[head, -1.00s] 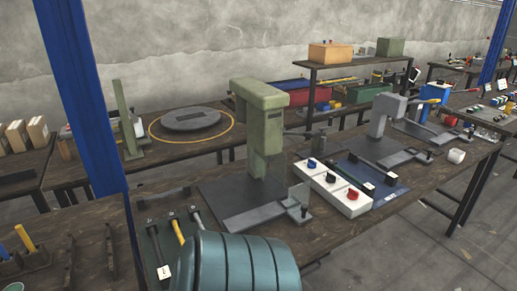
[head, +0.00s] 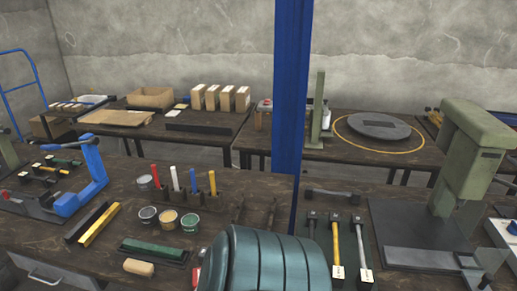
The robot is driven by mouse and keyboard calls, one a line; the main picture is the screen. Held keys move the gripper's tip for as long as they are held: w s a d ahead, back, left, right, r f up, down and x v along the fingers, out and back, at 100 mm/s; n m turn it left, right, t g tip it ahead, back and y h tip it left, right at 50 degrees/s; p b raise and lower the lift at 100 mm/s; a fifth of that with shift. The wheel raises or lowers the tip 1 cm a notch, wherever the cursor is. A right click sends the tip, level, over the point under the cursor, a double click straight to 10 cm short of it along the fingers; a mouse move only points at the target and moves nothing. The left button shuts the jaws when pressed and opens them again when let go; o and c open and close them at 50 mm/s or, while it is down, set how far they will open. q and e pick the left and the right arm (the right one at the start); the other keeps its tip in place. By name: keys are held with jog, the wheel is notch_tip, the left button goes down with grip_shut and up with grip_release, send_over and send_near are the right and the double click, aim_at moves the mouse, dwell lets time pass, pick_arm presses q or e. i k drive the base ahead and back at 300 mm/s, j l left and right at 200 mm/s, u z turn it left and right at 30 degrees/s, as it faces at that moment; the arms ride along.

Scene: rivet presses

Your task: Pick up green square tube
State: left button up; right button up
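A long green bar (head: 153,249) lies in a dark holder near the front of the left workbench in the head view. It is the thing that best matches the green square tube, but I cannot tell whether it is hollow. A yellow square bar (head: 99,224) and a dark bar (head: 86,222) lie side by side to its left.
Small round tins (head: 169,219) stand behind the green bar, and a tan block (head: 139,267) lies in front. A blue press (head: 90,180) stands at left. A blue post (head: 289,90) rises mid-view. Hammers (head: 335,245) and a green press (head: 465,160) are at right.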

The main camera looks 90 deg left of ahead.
aim_at(153, 249)
jog(key=u, duration=3.65)
jog(key=j, duration=0.1)
jog(key=z, duration=0.05)
